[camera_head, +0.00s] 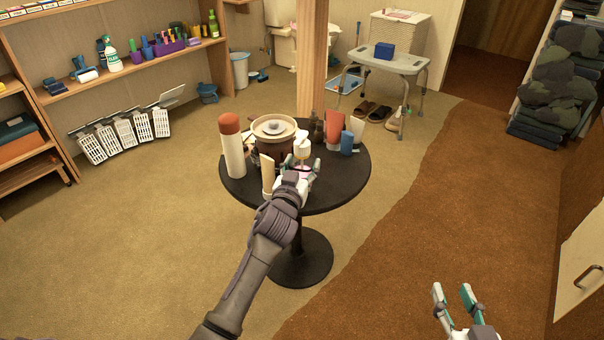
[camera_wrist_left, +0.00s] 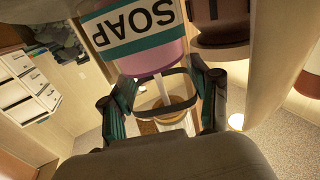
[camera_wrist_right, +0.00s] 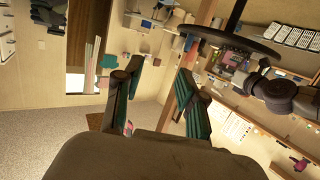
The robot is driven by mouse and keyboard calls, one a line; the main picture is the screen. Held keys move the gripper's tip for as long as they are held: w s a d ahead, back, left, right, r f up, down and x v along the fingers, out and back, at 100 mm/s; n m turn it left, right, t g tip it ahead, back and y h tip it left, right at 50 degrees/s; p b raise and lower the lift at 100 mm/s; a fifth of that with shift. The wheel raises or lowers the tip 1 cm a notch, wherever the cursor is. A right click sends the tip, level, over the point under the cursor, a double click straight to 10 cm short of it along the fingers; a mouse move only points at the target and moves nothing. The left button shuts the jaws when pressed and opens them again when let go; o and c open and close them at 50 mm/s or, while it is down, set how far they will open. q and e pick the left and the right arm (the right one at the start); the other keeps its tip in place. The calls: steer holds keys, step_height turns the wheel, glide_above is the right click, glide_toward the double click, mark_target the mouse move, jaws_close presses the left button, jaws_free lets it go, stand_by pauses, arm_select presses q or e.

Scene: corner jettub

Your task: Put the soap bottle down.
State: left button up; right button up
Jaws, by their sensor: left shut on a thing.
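The soap bottle, pink with a white and teal label (camera_wrist_left: 130,30), appears upside down in the left wrist view, its neck end towards my fingers. In the head view its pale top (camera_head: 302,149) shows above my left gripper (camera_head: 301,178), which hides much of the bottle. My left gripper is shut on the soap bottle at the front of the round dark table (camera_head: 345,182). I cannot tell whether its base touches the tabletop. My right gripper (camera_head: 452,290) is open and empty, low at the right, away from the table.
A tall white bottle with a red-brown cap (camera_head: 232,150), a brown pot (camera_head: 274,140), a cream tube (camera_head: 268,176), a reddish container (camera_head: 333,128) and a blue one (camera_head: 347,143) crowd the table. The table's front right is bare. A wooden post (camera_head: 312,60) stands behind.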

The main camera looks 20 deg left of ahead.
arm_select(q)
steer(key=shift+f+b, duration=0.3)
steer(key=shift+f, duration=0.65)
arm_select(e)
steer(key=shift+w+a+r+t+y, duration=0.2)
steer(key=shift+r+t, duration=0.5)
steer(key=shift+r, duration=0.3)
steer(key=shift+w+a+r+t+y, duration=0.1)
steer(key=shift+w+a+r+t, duration=0.1)
steer(key=shift+r+t, duration=0.65)
steer(key=shift+r+g, duration=0.2)
steer(key=shift+g, duration=0.05)
arm_select(q)
steer(key=shift+f, duration=0.1)
steer(key=o, duration=1)
arm_select(e)
steer(key=shift+r, duration=0.25)
